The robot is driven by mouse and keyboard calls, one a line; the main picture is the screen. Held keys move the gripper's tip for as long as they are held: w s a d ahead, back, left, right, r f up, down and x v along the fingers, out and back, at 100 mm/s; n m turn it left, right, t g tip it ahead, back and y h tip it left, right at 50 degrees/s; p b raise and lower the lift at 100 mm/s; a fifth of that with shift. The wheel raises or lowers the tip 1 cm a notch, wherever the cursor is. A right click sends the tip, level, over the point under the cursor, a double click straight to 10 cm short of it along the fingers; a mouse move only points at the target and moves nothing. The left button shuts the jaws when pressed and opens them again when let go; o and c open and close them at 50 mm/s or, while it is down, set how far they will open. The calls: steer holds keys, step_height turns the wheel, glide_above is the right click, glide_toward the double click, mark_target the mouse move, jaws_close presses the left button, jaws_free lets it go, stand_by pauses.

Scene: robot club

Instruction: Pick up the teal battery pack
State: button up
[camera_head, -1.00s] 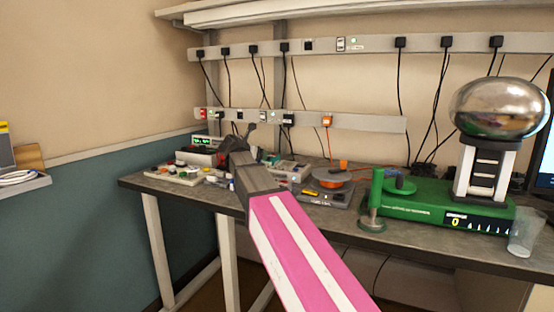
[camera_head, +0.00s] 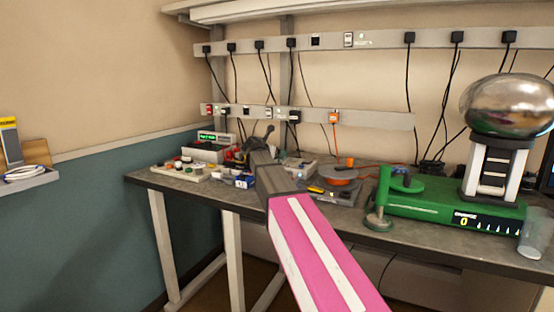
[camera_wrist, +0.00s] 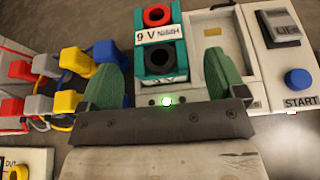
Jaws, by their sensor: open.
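The teal battery pack (camera_wrist: 183,22) is at the top centre of the wrist view. It has a red ring socket, a black ring socket and a white label reading "9 V NiMH". It sits in a pale device (camera_wrist: 147,101) with a small lit green light in front. My gripper (camera_wrist: 160,62) is open, with one green finger on each side of the pack's near end. Gaps show on both sides, the left one narrower. Nothing is held. In the head view my arm hides the pack, and the fingers cannot be made out.
Left of my gripper are red, grey and yellow plugs (camera_wrist: 75,61) with wires. To the right is a pale panel with a blue START button (camera_wrist: 299,78). In the head view, an orange spool (camera_head: 338,175) and a green machine (camera_head: 430,205) stand along the bench (camera_head: 408,243).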

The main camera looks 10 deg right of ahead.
steer(key=shift+w+d+f, duration=0.2)
steer(key=shift+w+d, duration=0.05)
steer(key=shift+w, duration=0.2)
steer(key=c, duration=1.3)
steer(key=shift+r, duration=0.1)
